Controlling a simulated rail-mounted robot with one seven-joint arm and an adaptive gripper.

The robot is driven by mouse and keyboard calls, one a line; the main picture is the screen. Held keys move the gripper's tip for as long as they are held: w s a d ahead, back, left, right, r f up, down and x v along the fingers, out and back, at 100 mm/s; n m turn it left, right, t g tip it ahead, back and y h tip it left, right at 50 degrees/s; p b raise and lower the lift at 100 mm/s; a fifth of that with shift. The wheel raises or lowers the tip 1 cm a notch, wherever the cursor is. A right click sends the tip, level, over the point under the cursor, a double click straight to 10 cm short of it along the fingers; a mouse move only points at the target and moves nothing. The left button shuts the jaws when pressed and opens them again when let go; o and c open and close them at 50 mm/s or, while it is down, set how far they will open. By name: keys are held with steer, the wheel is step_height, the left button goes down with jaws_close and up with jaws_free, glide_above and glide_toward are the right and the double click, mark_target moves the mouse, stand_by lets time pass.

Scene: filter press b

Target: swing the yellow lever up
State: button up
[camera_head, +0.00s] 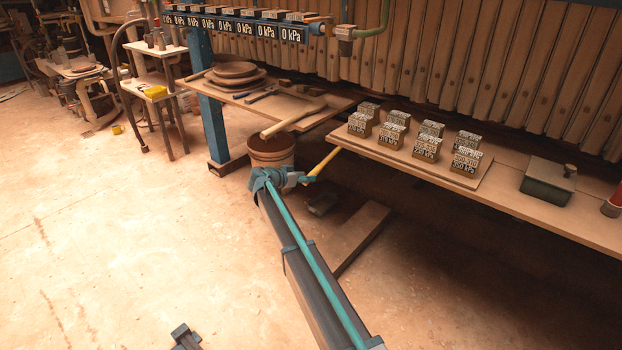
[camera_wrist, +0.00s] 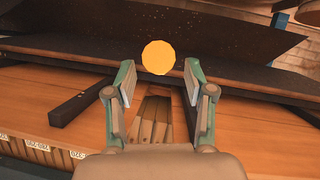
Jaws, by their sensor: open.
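The yellow lever (camera_head: 325,160) slopes from my gripper up and right toward the bench edge in the head view. In the wrist view the lever (camera_wrist: 158,57) shows end-on as a round yellow disc. The rest of its length is hidden behind that end. My gripper (camera_head: 301,180) is at the lever's lower, near end. In the wrist view my gripper (camera_wrist: 152,85) is open. Its two teal fingers stand to either side, with the disc centred at the level of their upper ends. I see no contact, and cannot tell whether the lever end is between the fingertips or beyond them.
A bucket (camera_head: 270,152) stands close behind my gripper. The right bench (camera_head: 540,211) carries several labelled blocks and a green box (camera_head: 548,181). The left bench (camera_head: 333,104) holds plates and tools beside a blue post (camera_head: 208,95). Open floor (camera_head: 110,240) lies to the left.

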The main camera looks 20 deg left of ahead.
steer(key=shift+x, duration=1.75)
jaws_close()
